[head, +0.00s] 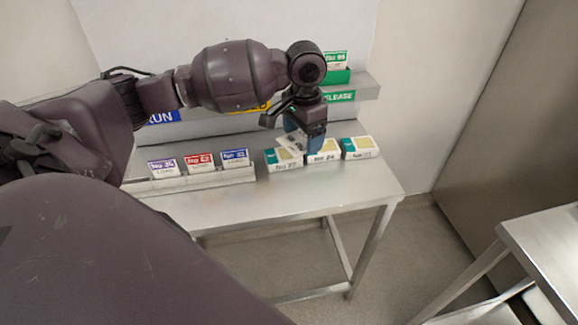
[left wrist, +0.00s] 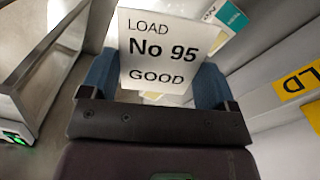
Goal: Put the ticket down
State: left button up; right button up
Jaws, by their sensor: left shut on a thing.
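The ticket (left wrist: 160,50) is a white card reading "LOAD No 95 GOOD", upright between the blue fingers of my left gripper (left wrist: 155,80) in the left wrist view. In the head view, my left gripper (head: 305,142) points down over the row of white and teal packs, shut on the ticket (head: 290,143), which is partly hidden there. The gripper is just above or beside the left pack (head: 285,163) and the middle pack (head: 325,156); I cannot tell whether it touches them. My right gripper is not in view.
Three tickets in purple, red (head: 200,162) and blue stand in a metal rack (head: 205,181) on the steel table (head: 270,193). A right pack (head: 361,148) ends the row. Behind is a shelf with blue RUN (head: 161,118), yellow and green RELEASE (head: 341,97) labels. The table front is clear.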

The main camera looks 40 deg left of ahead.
pick_arm(q)
jog(key=b, duration=0.1)
send_over(300, 192)
notch_tip(300, 192, down, 11)
jog(key=shift+r, duration=0.1)
jog(key=shift+f+b, duration=0.55)
jog(key=shift+f, duration=2.35)
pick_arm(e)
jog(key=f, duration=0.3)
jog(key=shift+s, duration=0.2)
pick_arm(q)
jog(key=shift+f, duration=0.2)
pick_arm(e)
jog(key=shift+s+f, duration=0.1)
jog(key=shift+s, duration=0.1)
pick_arm(q)
jog(key=shift+f, duration=0.4)
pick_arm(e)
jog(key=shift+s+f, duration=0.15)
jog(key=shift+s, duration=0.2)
